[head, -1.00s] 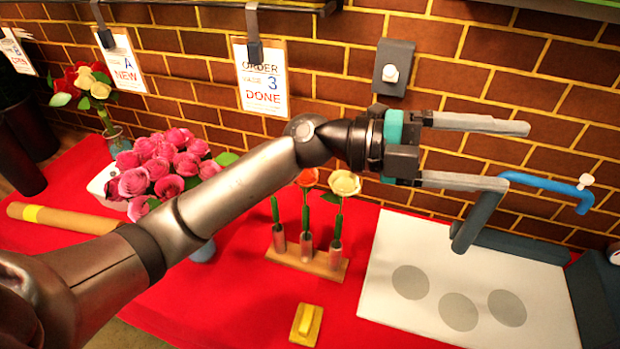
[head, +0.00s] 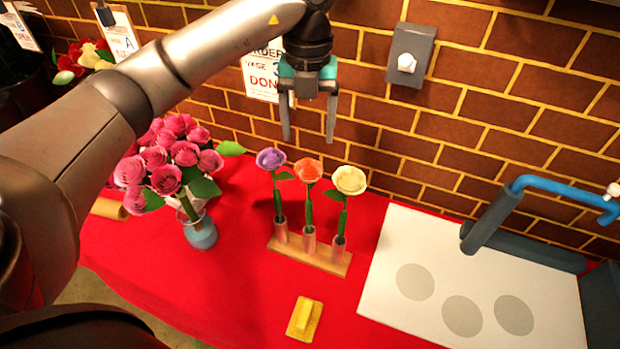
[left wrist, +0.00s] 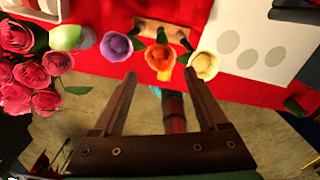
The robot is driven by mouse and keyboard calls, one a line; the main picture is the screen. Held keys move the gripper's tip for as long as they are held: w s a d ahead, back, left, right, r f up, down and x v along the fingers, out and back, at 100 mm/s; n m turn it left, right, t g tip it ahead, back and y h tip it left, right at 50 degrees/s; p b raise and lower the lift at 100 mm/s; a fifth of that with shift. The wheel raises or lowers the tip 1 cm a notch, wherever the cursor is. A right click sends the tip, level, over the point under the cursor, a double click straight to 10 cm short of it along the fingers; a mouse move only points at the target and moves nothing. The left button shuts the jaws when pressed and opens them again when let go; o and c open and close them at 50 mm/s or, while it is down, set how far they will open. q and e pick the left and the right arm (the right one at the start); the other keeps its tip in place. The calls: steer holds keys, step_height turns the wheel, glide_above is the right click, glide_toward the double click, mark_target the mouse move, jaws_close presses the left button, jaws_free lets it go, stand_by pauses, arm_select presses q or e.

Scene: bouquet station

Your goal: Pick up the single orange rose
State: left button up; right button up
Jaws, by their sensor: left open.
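The single orange rose (head: 308,171) stands upright in the middle tube of a small wooden stand (head: 322,262), between a purple rose (head: 270,159) and a cream rose (head: 349,180). My left gripper (head: 309,138) points down, open and empty, above and behind the roses in the head view. In the left wrist view the orange rose (left wrist: 160,57) shows just beyond the open fingers (left wrist: 160,82), between them and not touching them. The purple rose (left wrist: 116,46) and cream rose (left wrist: 205,66) lie to either side. My right gripper is not in view.
A vase (head: 200,232) of pink roses (head: 168,158) stands left of the stand. A yellow block (head: 305,319) lies in front. A white board (head: 470,285) with grey circles and a blue tap (head: 565,188) are at right. The brick wall is close behind.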

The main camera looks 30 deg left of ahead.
mark_target(308, 169)
arm_select(q)
step_height(308, 169, down, 13)
steer(key=shift+f+p, duration=0.15)
steer(key=shift+p, duration=0.15)
steer(key=c, duration=1)
steer(key=shift+o, duration=0.2)
steer(key=shift+a+r, duration=0.1)
steer(key=shift+r, duration=0.1)
